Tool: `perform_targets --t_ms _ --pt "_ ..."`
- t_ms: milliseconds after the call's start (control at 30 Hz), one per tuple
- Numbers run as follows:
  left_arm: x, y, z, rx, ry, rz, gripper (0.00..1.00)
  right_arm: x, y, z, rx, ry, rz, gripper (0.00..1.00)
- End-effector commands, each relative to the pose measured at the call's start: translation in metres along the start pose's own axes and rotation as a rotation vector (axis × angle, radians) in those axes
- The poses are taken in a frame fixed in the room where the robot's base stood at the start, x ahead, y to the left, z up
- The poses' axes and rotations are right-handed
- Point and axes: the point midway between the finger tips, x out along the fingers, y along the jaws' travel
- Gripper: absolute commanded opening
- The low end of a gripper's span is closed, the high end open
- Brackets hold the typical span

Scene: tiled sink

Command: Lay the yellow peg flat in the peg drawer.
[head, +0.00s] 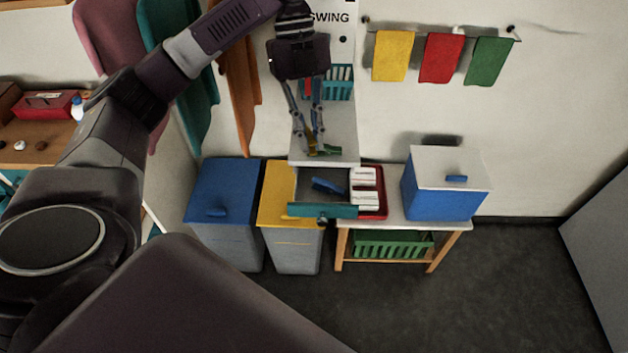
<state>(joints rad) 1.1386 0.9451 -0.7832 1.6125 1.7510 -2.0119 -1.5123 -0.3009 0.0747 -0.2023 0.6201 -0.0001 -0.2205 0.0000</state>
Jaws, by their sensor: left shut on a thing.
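My left gripper (315,147) reaches down from the top over a pale grey unit. It is shut on a small yellow piece, which I take to be the yellow peg (310,137); the fingers hide part of it. A green peg (329,151) shows right beside the fingertips, near the unit's front edge. Below and in front, the peg drawer (323,211) with a teal front stands open. A blue peg (327,186) lies in it. The gripper is above and behind the open drawer. My right gripper is not in view.
A blue-lidded bin (222,190) and a yellow-lidded bin (275,190) stand left of and below the drawer. A red tray (381,206) with white packets is close on its right. A blue box (445,185) stands further right on a bench. A teal rack (340,83) is behind the gripper.

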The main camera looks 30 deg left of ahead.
Motion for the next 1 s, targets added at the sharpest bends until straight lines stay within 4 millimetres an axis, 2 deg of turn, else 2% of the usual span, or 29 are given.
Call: perform_targets --t_ms 33,233,500,767,1000 --pt "0.014 0.000 0.004 0.001 0.005 0.003 0.00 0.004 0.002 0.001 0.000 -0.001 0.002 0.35" --pt "0.051 0.000 0.019 -0.001 0.004 0.001 0.00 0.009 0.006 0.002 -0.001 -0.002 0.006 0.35" --pt "0.099 0.001 0.040 -0.004 0.001 0.000 0.00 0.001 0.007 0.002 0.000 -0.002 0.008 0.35" --pt "0.117 0.000 0.048 -0.003 0.000 0.000 0.00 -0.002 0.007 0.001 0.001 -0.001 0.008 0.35" --pt "0.148 0.000 0.060 -0.002 0.000 -0.001 0.00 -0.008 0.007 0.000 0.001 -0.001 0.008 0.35"
